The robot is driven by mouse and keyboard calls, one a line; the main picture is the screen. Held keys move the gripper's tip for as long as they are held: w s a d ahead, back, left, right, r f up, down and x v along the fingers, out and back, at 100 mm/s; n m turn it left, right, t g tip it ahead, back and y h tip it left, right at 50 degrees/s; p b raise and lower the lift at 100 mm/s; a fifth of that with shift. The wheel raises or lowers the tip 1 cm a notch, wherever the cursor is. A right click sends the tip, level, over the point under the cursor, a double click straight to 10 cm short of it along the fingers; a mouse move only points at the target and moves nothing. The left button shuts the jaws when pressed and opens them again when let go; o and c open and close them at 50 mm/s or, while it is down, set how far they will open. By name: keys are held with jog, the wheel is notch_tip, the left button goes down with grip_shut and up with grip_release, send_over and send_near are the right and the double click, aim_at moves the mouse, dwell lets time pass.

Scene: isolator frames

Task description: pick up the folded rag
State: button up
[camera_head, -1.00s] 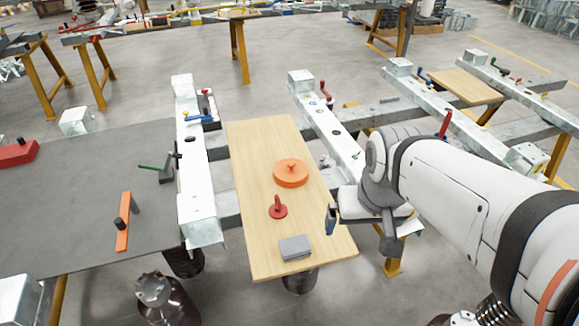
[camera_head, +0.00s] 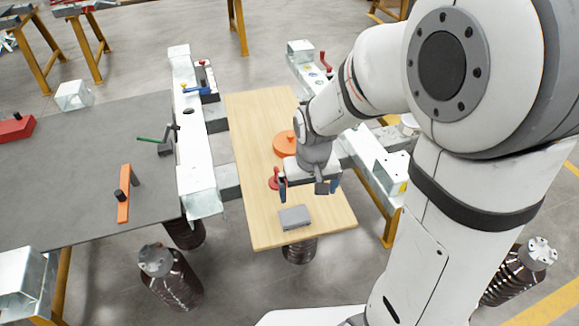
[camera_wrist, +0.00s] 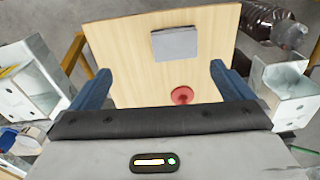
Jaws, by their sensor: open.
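The folded rag (camera_head: 295,217) is a small grey rectangular block lying flat near the front end of the light wooden board (camera_head: 262,232). It also shows in the wrist view (camera_wrist: 175,44), ahead of the fingers and near the board's edge. My gripper (camera_head: 309,190) is above the board, behind the rag in the head view and apart from it. Its two blue fingers are spread wide with nothing between them, as the wrist view (camera_wrist: 152,84) also shows.
A red knobbed piece (camera_wrist: 182,95) stands on the board near my gripper. An orange round lid (camera_head: 284,145) is farther back, partly hidden by my arm. Metal beams (camera_head: 196,150) flank the board. Brown ribbed insulators (camera_head: 168,275) stand on the floor in front.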

send_over(294, 215)
jog(key=shift+n+g, duration=0.3)
jog(key=f, duration=0.6)
jog(key=shift+s, duration=0.25)
jog(key=shift+w+f, duration=0.15)
jog(key=shift+f, duration=3.75)
jog(key=shift+c, duration=0.3)
jog(key=c, duration=1)
jog(key=shift+r, duration=0.1)
